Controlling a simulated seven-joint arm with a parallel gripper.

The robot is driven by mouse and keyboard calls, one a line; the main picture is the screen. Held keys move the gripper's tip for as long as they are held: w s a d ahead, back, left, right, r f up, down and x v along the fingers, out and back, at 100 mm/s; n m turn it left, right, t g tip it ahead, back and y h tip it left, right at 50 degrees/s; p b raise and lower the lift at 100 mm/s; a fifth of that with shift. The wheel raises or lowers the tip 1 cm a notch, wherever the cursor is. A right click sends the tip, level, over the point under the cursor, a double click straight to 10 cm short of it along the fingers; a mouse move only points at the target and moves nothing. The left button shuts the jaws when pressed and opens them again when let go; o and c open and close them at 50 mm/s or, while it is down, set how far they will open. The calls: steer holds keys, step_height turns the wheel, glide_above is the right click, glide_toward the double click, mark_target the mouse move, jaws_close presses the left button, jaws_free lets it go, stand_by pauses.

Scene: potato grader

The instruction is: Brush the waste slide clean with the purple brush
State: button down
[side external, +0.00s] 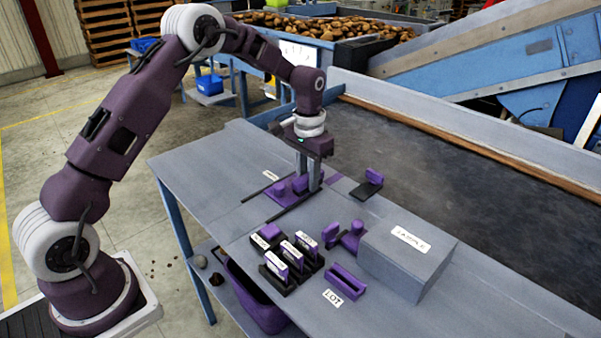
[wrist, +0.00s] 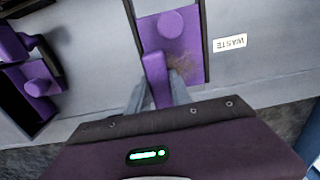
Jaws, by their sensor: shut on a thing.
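The waste slide is a purple plate between dark rails on the grey table, seen in the wrist view (wrist: 192,30) and the side view (side external: 276,203). A round purple knob (wrist: 171,24) stands on it. A brown patch of dirt (wrist: 182,62) lies on the plate below the knob. My gripper (side external: 308,187) points down over the slide. Its fingers are shut on the upright purple handle of the brush (wrist: 157,80), at the slide's belt-side end. The brush's lower end is hidden, so I cannot tell whether it touches the plate. A WASTE label (wrist: 230,43) lies beside the slide.
A purple-handled piece on a dark base (side external: 370,186) stands right of the slide. A grey box (side external: 408,265), a purple slotted holder (side external: 346,283) and several dark-based purple pieces (side external: 285,262) occupy the near table. The dark belt (side external: 450,180) runs behind.

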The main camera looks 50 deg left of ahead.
mark_target(289, 177)
steer(key=shift+d, duration=0.75)
steer(key=shift+a, duration=4.3)
steer(key=shift+d, duration=0.1)
steer(key=shift+d, duration=4.25)
steer(key=shift+a, duration=4.35)
